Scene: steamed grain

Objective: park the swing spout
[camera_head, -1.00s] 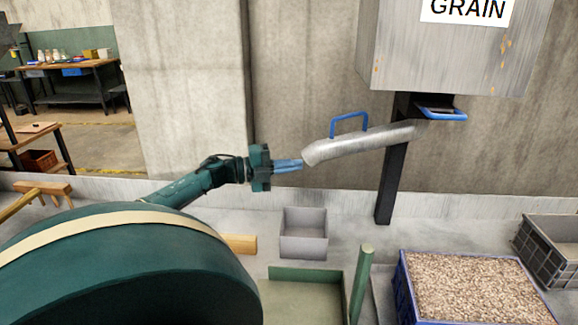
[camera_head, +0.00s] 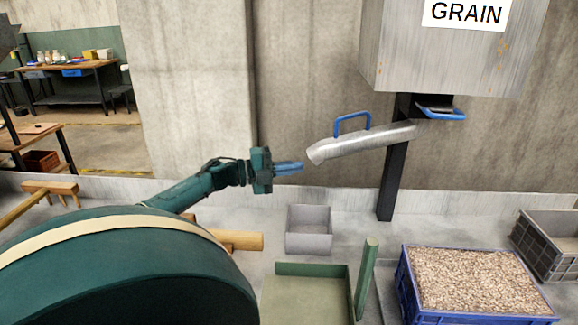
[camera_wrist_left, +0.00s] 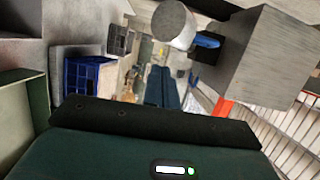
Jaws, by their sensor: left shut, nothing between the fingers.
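The swing spout (camera_head: 362,144) is a grey metal tube with a blue handle (camera_head: 352,121) on top. It reaches left from under the grain hopper (camera_head: 450,50), its open end lower and toward my left gripper. My left gripper (camera_head: 290,168) is shut and empty, its blue fingers just left of the spout's open end, apart from it by a small gap. In the left wrist view the blue fingers (camera_wrist_left: 163,88) show together, with the spout's round end (camera_wrist_left: 174,24) above them. My right gripper is not in view.
A blue crate of grain (camera_head: 402,285) stands at lower right, with a grey crate (camera_head: 530,240) beyond. A small grey bin (camera_head: 309,240) is on the floor below the spout. A green tray (camera_head: 310,268) and a post (camera_head: 366,275) stand nearer. A black post (camera_head: 393,180) stands under the hopper.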

